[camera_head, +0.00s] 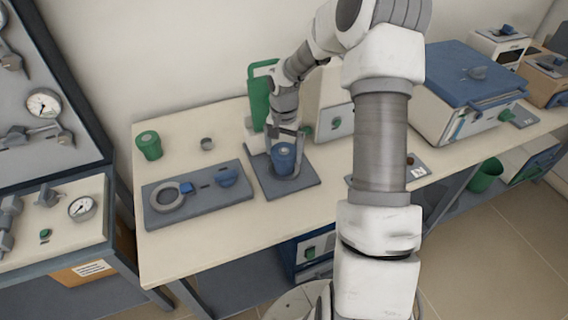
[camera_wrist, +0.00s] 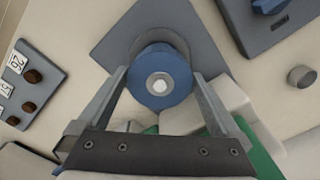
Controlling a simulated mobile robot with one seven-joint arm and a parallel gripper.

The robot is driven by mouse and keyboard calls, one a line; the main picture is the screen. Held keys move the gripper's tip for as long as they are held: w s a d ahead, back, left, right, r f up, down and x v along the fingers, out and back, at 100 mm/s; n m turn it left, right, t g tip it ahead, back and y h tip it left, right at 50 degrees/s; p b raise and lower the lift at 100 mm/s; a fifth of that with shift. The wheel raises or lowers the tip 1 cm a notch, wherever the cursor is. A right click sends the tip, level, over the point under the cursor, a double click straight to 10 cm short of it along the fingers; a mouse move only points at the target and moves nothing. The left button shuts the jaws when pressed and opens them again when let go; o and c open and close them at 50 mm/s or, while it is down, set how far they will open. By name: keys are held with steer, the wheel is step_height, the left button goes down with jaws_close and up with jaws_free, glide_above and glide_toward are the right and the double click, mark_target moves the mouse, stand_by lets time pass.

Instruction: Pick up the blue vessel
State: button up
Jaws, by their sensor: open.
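The blue vessel (camera_head: 284,160) stands upright on a dark grey plate (camera_head: 300,184) on the bench. In the wrist view the blue vessel (camera_wrist: 168,92) shows from above, with a pale hexagonal knob at its centre. My gripper (camera_head: 287,134) is at the vessel, pointing down from behind it. In the wrist view my gripper (camera_wrist: 160,76) is open, with one finger on each side of the vessel. A gap shows between the left finger and the vessel; whether the right finger touches it is hard to tell.
A grey panel (camera_head: 160,219) with a ring and a blue knob lies left of the plate. A green container (camera_head: 149,145) and a small grey cup (camera_head: 207,143) stand behind it. A green upright part (camera_head: 259,98) rises close behind my gripper. A blue-lidded furnace (camera_head: 468,75) stands right.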

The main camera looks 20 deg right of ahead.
steer(key=shift+f, duration=0.15)
jaws_close()
stand_by(0.4)
steer(key=shift+w, duration=0.1)
